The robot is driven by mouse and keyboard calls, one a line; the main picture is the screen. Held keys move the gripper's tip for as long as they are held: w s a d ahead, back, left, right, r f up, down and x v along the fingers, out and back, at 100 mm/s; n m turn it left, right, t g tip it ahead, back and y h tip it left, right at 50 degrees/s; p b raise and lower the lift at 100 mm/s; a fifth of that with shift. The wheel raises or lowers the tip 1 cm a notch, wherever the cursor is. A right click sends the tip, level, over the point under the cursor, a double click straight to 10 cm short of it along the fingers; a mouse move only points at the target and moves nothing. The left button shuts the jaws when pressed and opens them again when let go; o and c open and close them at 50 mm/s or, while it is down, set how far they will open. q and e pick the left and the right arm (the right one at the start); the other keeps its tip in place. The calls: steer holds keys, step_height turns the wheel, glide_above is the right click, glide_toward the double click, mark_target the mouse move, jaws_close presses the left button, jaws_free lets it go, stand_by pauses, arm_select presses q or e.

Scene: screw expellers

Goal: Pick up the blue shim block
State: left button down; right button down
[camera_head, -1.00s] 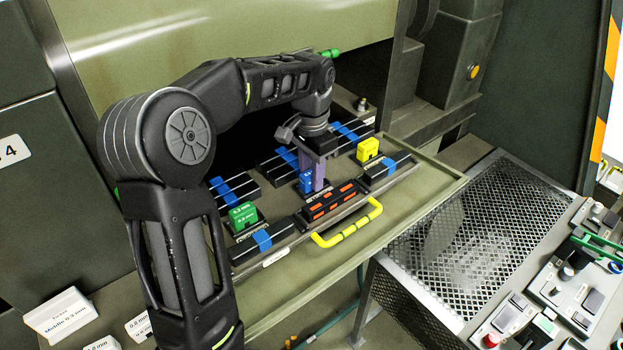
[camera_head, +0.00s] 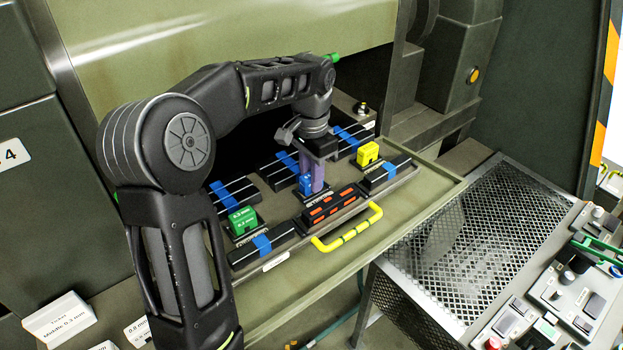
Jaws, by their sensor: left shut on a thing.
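The blue shim block (camera_head: 305,184) stands upright in the middle of the black tooling on the tray, between the green block and the yellow block. My left gripper (camera_head: 316,178) reaches down from above, with its purple fingers at the blue block. It is shut on the block, and the fingers hide part of it. I cannot tell whether the block's base is clear of its seat. My right gripper does not show.
A green block (camera_head: 243,220) sits to the left and a yellow block (camera_head: 368,152) to the right. A yellow handle (camera_head: 347,232) and an orange-marked black bar (camera_head: 333,203) lie in front. Black bars with blue bands surround the block. A perforated metal tray (camera_head: 470,240) is at right.

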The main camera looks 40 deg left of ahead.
arm_select(q)
steer(key=shift+r, duration=0.3)
step_height(320, 180, up, 2)
steer(key=shift+r+b, duration=0.15)
steer(key=shift+b, duration=0.35)
steer(key=s+d+b, duration=0.1)
steer(key=d, duration=0.2)
steer(key=d+b, duration=0.1)
steer(key=d, duration=0.2)
steer(key=s+d+b, duration=0.1)
steer(key=d, duration=0.2)
steer(key=shift+s, duration=0.3)
steer(key=s+d, duration=0.2)
steer(key=d, duration=0.6)
steer(key=shift+s+d+b, duration=0.15)
steer(key=shift+s+b, duration=0.15)
